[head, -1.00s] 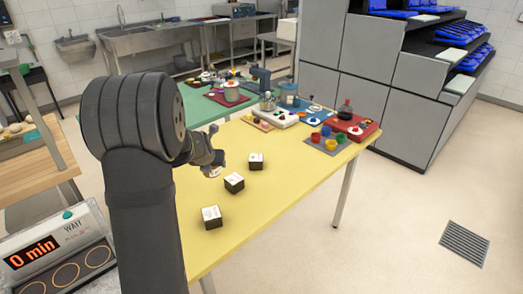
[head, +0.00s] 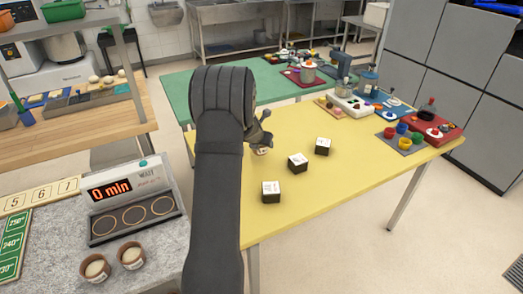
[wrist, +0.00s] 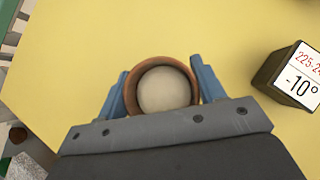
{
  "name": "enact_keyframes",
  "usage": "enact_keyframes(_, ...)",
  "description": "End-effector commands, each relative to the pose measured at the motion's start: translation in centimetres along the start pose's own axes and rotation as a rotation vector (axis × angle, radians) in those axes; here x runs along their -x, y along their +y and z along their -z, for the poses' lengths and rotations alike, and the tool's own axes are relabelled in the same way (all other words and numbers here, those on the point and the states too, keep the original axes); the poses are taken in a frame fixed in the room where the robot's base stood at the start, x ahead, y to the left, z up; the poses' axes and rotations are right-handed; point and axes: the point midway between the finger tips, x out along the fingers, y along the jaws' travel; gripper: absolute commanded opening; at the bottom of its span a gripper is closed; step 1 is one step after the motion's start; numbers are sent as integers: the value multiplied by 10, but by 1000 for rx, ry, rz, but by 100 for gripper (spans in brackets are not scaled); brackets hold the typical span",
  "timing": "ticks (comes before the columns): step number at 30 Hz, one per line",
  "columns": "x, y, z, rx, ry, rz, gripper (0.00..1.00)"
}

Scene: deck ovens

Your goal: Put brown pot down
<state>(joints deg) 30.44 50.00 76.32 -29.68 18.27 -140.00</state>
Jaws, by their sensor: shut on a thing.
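The brown pot (wrist: 134,87) is round, with a pale filling, and sits between the two blue fingers of my gripper (wrist: 162,90) in the wrist view. The fingers are shut on its sides. In the head view, my gripper (head: 263,140) is over the left part of the yellow table (head: 345,190). Only a bit of the pot (head: 263,151) shows below it, and my arm hides the rest. I cannot tell whether the pot touches the table. Two similar brown pots (head: 95,268) (head: 131,256) stand on the grey counter (head: 60,240) at lower left.
Three dark cubes with white printed tops (head: 271,191) (head: 298,163) (head: 323,146) stand in a row right of my gripper. A timer unit (head: 130,200) reading "0 min" has three ringed spots. Colourful trays (head: 440,132) fill the table's far end. The front middle is clear.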

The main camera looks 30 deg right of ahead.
Motion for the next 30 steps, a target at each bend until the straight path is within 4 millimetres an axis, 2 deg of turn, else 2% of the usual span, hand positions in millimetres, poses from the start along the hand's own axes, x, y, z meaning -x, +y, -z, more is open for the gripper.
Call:
enact_keyframes(6,-24,0,20,2,2,0,35)
enact_keyframes(19,-30,-1,24,2,2,0,35)
enact_keyframes(20,-30,-1,24,1,2,0,66)
enact_keyframes(22,-29,-1,24,1,2,0,80)
enact_keyframes(23,-29,-1,24,1,2,0,84)
enact_keyframes(30,-29,-1,24,1,2,0,84)
